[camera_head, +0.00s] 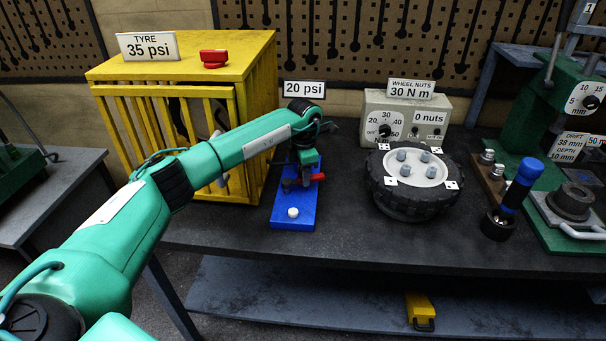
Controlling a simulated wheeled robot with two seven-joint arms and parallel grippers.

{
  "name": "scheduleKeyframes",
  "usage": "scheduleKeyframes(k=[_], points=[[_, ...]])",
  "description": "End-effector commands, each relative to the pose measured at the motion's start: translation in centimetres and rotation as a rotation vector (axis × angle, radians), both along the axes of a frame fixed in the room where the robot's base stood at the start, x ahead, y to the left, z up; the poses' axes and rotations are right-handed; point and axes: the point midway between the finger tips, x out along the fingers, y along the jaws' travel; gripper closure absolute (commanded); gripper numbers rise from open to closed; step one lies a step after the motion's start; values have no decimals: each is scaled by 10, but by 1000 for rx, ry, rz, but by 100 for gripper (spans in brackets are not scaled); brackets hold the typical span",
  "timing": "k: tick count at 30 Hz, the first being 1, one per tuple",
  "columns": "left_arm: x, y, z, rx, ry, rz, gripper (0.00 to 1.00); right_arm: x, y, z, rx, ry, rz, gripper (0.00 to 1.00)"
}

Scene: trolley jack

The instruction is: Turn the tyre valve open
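The wrist and dark gripper body hide much of the valve. I cannot tell whether the fingers touch the lever or how far apart they are. A sign behind reads 20 psi (304,89). My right gripper is not in view.
A yellow cage (185,75) with a red knob (213,58) and a TYRE 35 psi sign (148,46) stands left. A wheel (409,205) with several nuts lies right, before a gauge box (375,103). A blue-handled tool (521,185) stands further right. Bare bench lies in front.

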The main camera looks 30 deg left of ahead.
Motion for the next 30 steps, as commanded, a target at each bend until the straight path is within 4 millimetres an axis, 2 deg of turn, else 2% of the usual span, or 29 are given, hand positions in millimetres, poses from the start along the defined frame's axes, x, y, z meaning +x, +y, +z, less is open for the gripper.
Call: scheduleKeyframes(k=[1,2,10,14,17,27,30], points=[[0,0,0,0,0,0,61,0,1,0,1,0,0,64],[0,0,0,0,0,0,56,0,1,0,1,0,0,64],[0,0,0,0,0,0,56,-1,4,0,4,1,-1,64],[1,1,8,1,-2,0,56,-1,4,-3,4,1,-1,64],[1,1,23,1,-4,-1,56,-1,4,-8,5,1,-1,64],[1,0,100,0,-4,0,56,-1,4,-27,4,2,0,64],[1,0,117,1,-3,0,56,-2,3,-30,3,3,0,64]])
